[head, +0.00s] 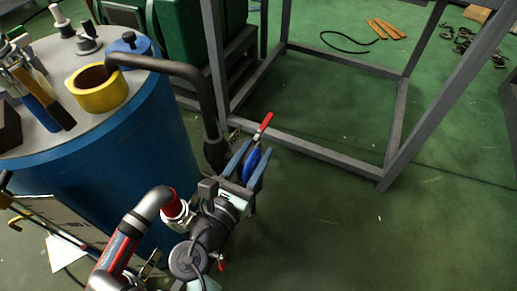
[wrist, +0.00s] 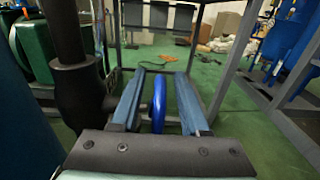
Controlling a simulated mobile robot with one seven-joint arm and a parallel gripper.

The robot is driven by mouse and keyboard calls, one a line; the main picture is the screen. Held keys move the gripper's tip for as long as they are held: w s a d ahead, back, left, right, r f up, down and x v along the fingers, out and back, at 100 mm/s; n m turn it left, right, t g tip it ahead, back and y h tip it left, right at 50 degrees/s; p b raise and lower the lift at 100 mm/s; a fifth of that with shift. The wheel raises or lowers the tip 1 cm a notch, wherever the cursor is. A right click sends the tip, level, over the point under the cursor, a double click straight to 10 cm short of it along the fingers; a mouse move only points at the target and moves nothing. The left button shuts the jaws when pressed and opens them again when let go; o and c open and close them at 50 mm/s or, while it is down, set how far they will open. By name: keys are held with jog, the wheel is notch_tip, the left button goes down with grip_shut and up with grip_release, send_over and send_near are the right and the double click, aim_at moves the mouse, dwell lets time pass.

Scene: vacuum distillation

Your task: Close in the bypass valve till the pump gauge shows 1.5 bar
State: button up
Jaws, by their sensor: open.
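A blue handwheel (head: 252,163), seen nearly edge-on, stands beside the dark pipework right of the blue tank; I take it for the bypass valve, though no label shows. My gripper (head: 257,151) is open, its two blue fingers on either side of the wheel. In the wrist view the wheel (wrist: 159,103) stands between the fingers of my gripper (wrist: 160,72), with a visible gap on both sides. No pump gauge face can be made out in either view.
A red lever (head: 265,123) sticks up just beyond the fingers. A thick dark pipe (head: 207,100) runs down from the blue tank (head: 110,140) close on the left. A grey metal frame (head: 330,155) stands behind on the green floor. The floor at right is mostly clear.

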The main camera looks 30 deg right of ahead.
jog(key=shift+x, duration=1)
jog(key=shift+c, duration=0.2)
grip_shut()
